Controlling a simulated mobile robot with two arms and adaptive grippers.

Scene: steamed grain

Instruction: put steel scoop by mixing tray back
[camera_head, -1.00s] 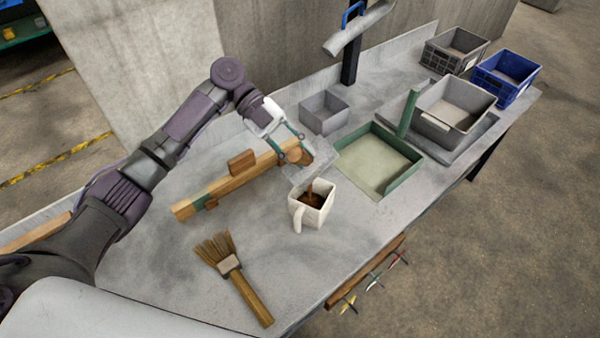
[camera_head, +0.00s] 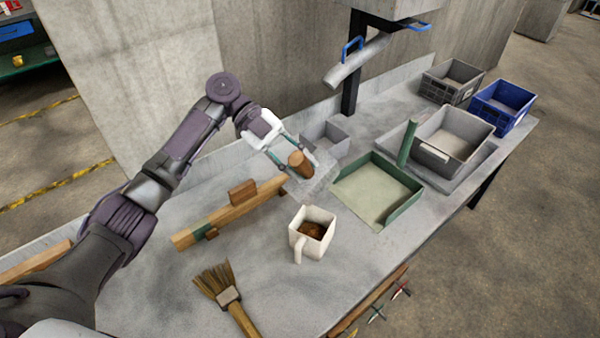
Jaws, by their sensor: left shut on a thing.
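My left gripper (camera_head: 283,152) is shut on the steel scoop (camera_head: 316,184), by its wooden handle end (camera_head: 300,164). The scoop's grey metal pan is held above the bench, behind the white mug and at the left edge of the green mixing tray (camera_head: 408,207). The scoop hides part of the tray's left side and of the wooden beam's right end. The tray has a pale floor and a green post at its back right corner. My right gripper is not in view.
The white square mug (camera_head: 317,243) holds brown grain. A wooden beam (camera_head: 230,212) and a brush (camera_head: 228,296) lie to the left. A small grey bin (camera_head: 327,137) stands behind the scoop. A grey tub (camera_head: 455,139) and two crates (camera_head: 503,103) stand right. Bare bench lies around the mug.

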